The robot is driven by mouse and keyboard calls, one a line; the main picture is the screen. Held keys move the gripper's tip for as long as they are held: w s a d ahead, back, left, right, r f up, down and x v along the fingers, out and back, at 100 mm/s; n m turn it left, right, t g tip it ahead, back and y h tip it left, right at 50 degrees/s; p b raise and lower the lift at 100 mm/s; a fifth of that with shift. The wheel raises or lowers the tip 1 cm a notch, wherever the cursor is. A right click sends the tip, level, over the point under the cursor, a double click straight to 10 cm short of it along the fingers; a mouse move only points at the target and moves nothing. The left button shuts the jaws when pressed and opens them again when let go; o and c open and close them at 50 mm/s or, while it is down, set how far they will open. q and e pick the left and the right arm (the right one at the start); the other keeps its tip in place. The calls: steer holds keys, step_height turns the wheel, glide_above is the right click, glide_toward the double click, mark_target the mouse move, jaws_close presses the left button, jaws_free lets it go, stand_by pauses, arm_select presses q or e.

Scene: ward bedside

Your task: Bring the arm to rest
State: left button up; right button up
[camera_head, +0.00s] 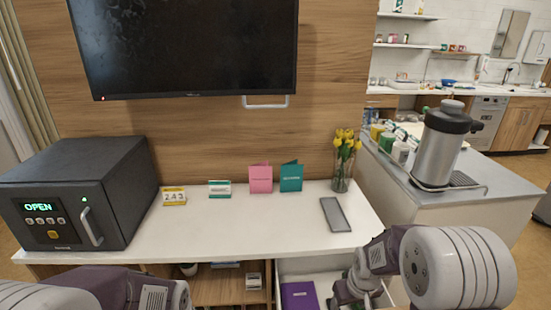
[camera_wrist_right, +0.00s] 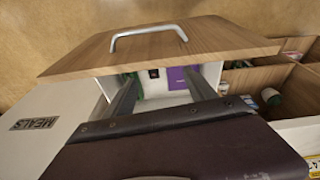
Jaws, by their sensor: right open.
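My right arm (camera_head: 378,252) reaches down at the front right of the white bedside top, over an open drawer (camera_head: 325,278). In the right wrist view my right gripper (camera_wrist_right: 162,95) is open, its two fingers apart with nothing between them. The fingers point down towards the open drawer, whose wooden front (camera_wrist_right: 165,42) has a metal handle. A purple booklet (camera_head: 299,295) lies in the drawer; it also shows in the wrist view (camera_wrist_right: 178,79). Only links of my left arm show at the bottom left of the head view; its fingertips are out of frame.
A dark safe-like box (camera_head: 75,195) reading OPEN stands at left. Small cards, a pink card (camera_head: 260,178), a teal card (camera_head: 291,176), a flower vase (camera_head: 343,165) and a grey slab (camera_head: 335,214) are on the white top (camera_head: 240,235). A steel dispenser (camera_head: 438,150) stands right.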

steer(key=s+a+f+m+g+b, duration=0.1)
steer(key=s+f+b, duration=0.2)
steer(key=s, duration=0.3)
steer(key=s+a+f+m+b, duration=0.1)
steer(key=s+f+b, duration=0.15)
steer(key=s, duration=0.45)
step_height(320, 180, up, 20)
steer(key=p, duration=1.9)
steer(key=shift+a, duration=0.15)
steer(key=shift+w+f, duration=0.1)
steer(key=shift+f, duration=0.05)
